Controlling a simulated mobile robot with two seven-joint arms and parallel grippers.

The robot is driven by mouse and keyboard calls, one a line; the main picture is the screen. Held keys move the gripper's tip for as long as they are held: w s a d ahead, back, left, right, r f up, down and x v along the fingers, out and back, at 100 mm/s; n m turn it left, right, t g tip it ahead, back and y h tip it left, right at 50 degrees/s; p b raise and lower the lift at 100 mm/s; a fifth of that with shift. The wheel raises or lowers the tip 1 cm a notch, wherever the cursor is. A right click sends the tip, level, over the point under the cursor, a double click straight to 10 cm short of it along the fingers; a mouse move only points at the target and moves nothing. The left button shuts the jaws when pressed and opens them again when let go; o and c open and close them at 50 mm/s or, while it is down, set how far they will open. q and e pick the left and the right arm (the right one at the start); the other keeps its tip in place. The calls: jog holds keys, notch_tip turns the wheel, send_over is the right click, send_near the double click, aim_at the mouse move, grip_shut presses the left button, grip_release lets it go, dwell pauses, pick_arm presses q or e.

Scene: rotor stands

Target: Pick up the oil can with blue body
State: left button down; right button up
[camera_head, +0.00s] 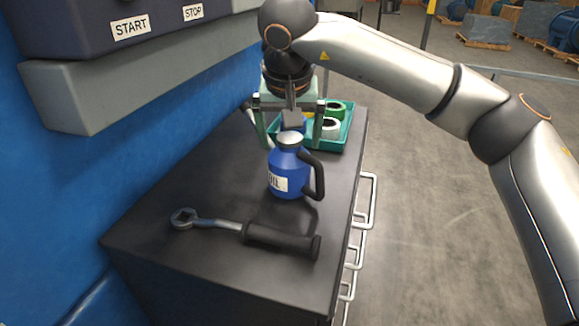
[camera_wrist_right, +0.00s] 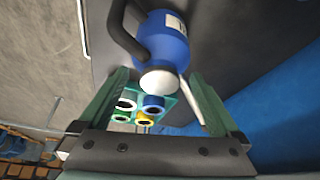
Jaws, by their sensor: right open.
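The oil can (camera_head: 289,172) has a blue body, a pale metal cap, a black handle on its right and a white label. It stands upright on the dark cabinet top (camera_head: 225,190). My right gripper (camera_head: 290,143) is open just behind and above the can in the head view, its fingers spread to either side of the cap. In the right wrist view the can (camera_wrist_right: 165,48) lies ahead, its cap between the two green fingers (camera_wrist_right: 160,95). I cannot see the fingers touching it. The can's spout is partly hidden behind the gripper. My left gripper is not in view.
A wrench with a black grip (camera_head: 282,240) lies in front of the can. A teal tray (camera_head: 337,147) with several coloured tape rolls sits behind it. The blue machine (camera_head: 60,170) with a grey ledge (camera_head: 100,95) rises on the left. Drawer handles (camera_head: 368,205) stick out on the right.

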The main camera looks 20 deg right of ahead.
jog(key=c, duration=1.1)
jog(key=shift+s, duration=0.1)
grip_shut()
jog(key=shift+f, duration=0.1)
